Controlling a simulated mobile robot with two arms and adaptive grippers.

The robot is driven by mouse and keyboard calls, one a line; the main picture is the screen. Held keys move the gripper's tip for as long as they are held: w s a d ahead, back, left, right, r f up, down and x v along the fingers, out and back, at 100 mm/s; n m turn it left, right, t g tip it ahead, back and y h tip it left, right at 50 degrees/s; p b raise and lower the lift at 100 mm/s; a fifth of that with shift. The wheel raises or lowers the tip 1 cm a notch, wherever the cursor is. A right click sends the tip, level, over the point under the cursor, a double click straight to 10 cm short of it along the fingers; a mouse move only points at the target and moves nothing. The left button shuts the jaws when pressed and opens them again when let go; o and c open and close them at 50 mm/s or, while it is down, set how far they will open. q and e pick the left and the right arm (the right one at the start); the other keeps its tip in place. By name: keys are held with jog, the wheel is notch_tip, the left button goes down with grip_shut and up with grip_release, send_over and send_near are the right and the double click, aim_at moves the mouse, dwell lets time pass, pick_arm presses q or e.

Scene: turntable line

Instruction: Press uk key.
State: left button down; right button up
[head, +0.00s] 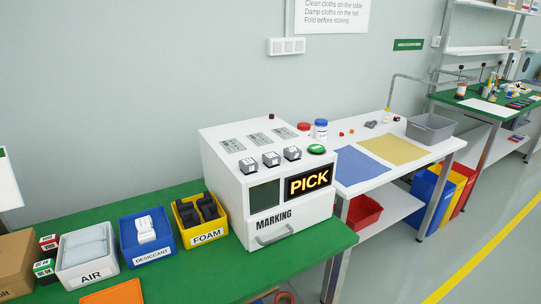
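A white marking machine (225,185) stands on the green bench in the middle of the head view. Three grey keys with small labels sit in a row on its sloped top: a left key (248,166), a middle key (271,159) and a right key (292,154). The labels are too small to read, so I cannot tell which is the uk key. A round green button (317,149) lies to their right. A lit display (309,182) reads PICK. Neither of my grippers is in view.
A yellow FOAM bin (208,238), a blue DESICCANT bin (153,257) and a white AIR bin (91,279) stand left of the machine. A white table (345,193) with blue and yellow mats is to its right. The space in front of the keys is clear.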

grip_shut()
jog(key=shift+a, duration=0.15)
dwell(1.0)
